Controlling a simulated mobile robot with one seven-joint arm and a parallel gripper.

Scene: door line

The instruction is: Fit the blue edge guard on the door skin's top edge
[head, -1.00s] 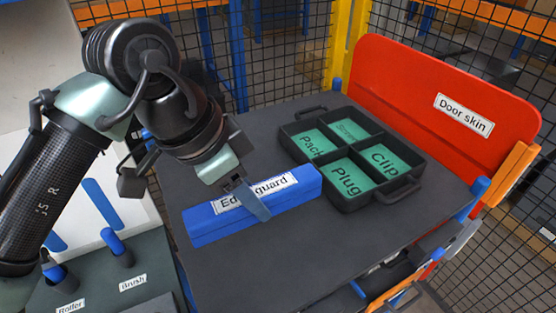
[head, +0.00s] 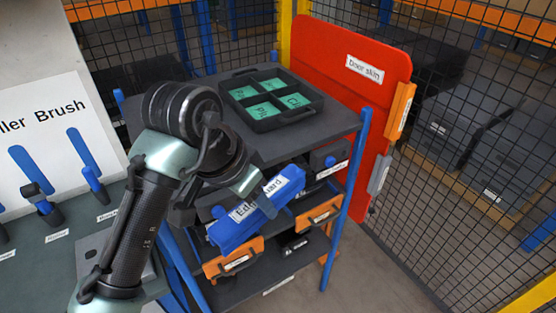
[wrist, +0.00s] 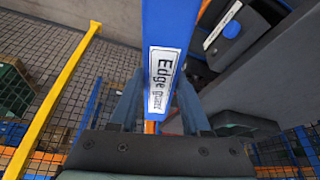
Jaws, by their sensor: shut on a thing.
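The blue edge guard (head: 240,228), a long bar with a white label, is held in front of the shelf cart in the head view, tilted up to the right. My gripper (head: 268,192) is shut on it near its middle. In the wrist view the guard (wrist: 165,30) runs upward between my fingers (wrist: 157,105). The red door skin (head: 330,55) stands upright behind and right of the cart, its top edge bare. The guard is apart from it, lower and to its left.
The cart's dark top (head: 240,130) carries a black tray (head: 300,115) with green compartments. Orange-handled bins (head: 235,258) sit on its lower shelves. Left is a bench (head: 75,235) with rollers and brushes. Mesh fencing (head: 490,60) stands behind; floor at right (head: 390,270) looks clear.

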